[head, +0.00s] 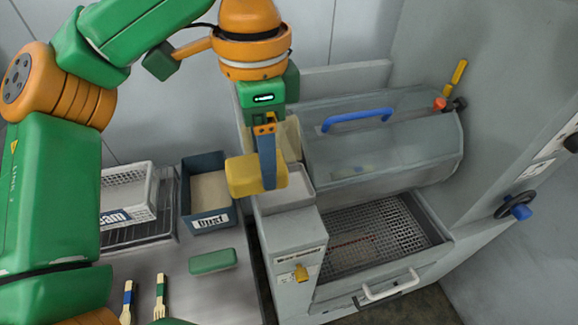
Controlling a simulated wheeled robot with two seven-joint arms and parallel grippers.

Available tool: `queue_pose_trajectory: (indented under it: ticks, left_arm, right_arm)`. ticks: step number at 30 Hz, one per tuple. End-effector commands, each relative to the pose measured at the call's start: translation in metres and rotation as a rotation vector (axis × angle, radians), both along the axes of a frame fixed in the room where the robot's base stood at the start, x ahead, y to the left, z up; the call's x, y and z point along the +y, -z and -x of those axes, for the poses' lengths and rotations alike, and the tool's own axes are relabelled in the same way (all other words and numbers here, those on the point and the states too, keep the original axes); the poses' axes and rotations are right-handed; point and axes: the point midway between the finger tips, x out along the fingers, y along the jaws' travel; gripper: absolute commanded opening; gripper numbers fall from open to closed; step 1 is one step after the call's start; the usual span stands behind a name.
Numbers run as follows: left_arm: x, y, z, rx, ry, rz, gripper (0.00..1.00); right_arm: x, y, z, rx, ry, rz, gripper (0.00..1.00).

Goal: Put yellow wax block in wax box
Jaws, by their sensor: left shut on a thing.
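My left gripper (266,150) is shut on the yellow wax block (243,177). It holds the block above the grey column at the left side of the press. An open-topped grey box (296,190) sits on top of that column, just behind and to the right of the block. A label on the column's front is too small to read surely. The block and gripper hide part of the box's opening. Whether the block touches the box's rim I cannot tell. My right gripper is not in view.
A dark box labelled Dust (208,222) and a white basket (128,193) stand on the left. A green block (212,261) and two small utensils lie on the bench. A clear cover with a blue handle (356,119) and a mesh tray (375,240) are on the right.

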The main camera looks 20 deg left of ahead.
Motion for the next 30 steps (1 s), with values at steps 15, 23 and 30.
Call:
queue_pose_trajectory:
  ticks: [15,23,30]
  left_arm:
    - [-0.012,0.073,-0.063,0.004,-0.001,-0.004,0.00]
    - [-0.013,0.096,-0.063,-0.001,-0.002,0.001,0.00]
    - [-0.013,0.099,-0.063,-0.001,-0.002,0.001,0.70]
  right_arm:
    - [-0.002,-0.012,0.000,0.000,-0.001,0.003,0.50]
    - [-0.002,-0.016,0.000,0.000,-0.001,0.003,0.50]
    - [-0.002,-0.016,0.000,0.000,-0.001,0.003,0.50]
